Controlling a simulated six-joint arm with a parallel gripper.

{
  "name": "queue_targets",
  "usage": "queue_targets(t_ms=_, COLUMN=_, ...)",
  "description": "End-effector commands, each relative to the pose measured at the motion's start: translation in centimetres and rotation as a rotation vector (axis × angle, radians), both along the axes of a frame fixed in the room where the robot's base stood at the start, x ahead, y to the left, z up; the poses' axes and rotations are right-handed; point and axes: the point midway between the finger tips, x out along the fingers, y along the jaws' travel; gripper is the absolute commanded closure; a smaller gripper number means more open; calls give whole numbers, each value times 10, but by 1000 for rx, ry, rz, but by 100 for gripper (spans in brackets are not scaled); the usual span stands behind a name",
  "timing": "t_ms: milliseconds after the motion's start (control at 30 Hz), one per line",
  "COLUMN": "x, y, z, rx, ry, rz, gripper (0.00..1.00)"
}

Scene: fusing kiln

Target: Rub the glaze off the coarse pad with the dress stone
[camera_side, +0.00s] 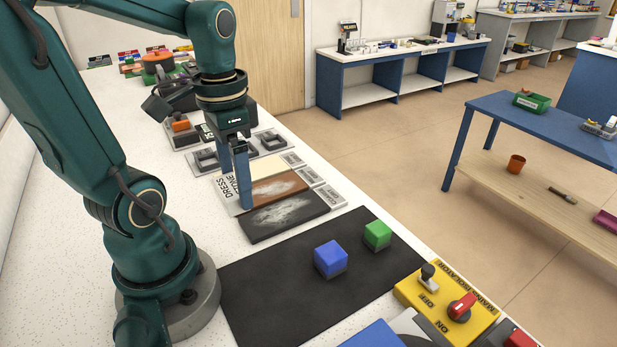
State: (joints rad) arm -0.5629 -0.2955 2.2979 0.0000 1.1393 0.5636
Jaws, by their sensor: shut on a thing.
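My gripper (242,183) points down over the left end of the row of pads, at the strip lettered DRESS STONE (229,193). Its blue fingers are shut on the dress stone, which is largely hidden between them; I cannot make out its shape. The dark pad (290,215), which looks like the coarse pad, lies nearest, with whitish smears of glaze on top. A brown pad (282,186) with a pale smear and a cream pad lie behind it. The fingertips are close to the left ends of the brown and dark pads; contact cannot be told.
A black mat (270,290) in front bears a blue block (331,257) and a green block (377,234). A yellow isolator box (447,305) with a red switch stands at right front. Grey holders (205,160) and an orange-topped item (181,123) stand behind the pads.

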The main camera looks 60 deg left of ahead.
Motion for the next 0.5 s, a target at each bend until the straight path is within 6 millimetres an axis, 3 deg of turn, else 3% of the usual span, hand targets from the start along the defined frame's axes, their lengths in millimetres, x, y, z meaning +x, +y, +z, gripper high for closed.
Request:
queue_targets(t_ms=33, x=0, y=0, z=0, rx=0, ry=0, rz=0, gripper=77)
queue_targets(t_ms=67, x=0, y=0, z=0, rx=0, ry=0, rz=0, gripper=17)
queue_targets(t_ms=167, x=0, y=0, z=0, rx=0, ry=0, rz=0, gripper=55)
queue_targets(t_ms=200, x=0, y=0, z=0, rx=0, ry=0, rz=0, gripper=62)
queue_targets(t_ms=367, x=4, y=2, z=2, rx=0, ry=0, rz=21, gripper=62)
queue_targets(t_ms=500, x=22, y=12, z=12, rx=0, ry=0, rz=46, gripper=62)
